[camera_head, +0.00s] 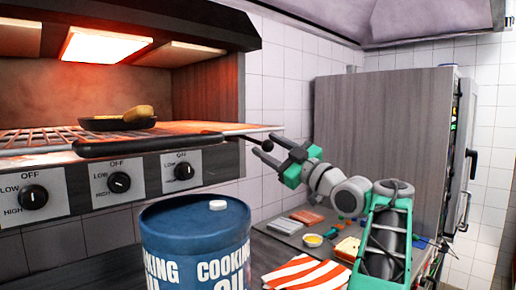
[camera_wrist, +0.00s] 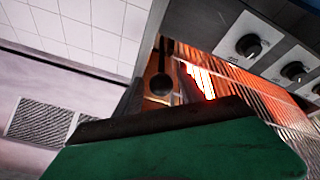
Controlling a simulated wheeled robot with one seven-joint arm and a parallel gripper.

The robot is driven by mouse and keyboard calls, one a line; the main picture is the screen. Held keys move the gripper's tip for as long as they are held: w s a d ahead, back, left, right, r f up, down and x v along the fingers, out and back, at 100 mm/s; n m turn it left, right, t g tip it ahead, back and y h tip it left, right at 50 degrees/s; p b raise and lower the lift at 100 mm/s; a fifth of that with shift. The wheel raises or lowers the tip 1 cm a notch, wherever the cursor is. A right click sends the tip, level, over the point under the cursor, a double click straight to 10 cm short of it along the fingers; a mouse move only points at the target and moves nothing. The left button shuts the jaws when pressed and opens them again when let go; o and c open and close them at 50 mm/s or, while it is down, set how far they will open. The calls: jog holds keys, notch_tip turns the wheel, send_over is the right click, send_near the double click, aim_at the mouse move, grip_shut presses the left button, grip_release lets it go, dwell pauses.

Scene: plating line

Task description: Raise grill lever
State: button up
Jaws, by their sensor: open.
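The grill lever (camera_head: 150,144) is a black bar along the front of the grill in the head view. A thin rod runs right from it to a round black knob (camera_head: 267,146). My gripper (camera_head: 266,145) is open at that knob, with one fingertip above and one below it in the picture. In the wrist view the dark knob (camera_wrist: 161,85) shows between the two fingers of my gripper (camera_wrist: 160,92). I cannot tell whether the fingers touch it.
The control panel has several black dials (camera_head: 119,182) below the grill. A pan (camera_head: 117,123) holding food sits on the grate. A blue cooking oil drum (camera_head: 195,235) stands in front. A counter (camera_head: 285,243) with food items lies under my arm. A grey cabinet (camera_head: 375,130) stands behind.

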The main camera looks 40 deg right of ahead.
jog(key=shift+v, duration=0.9)
jog(key=shift+c, duration=0.5)
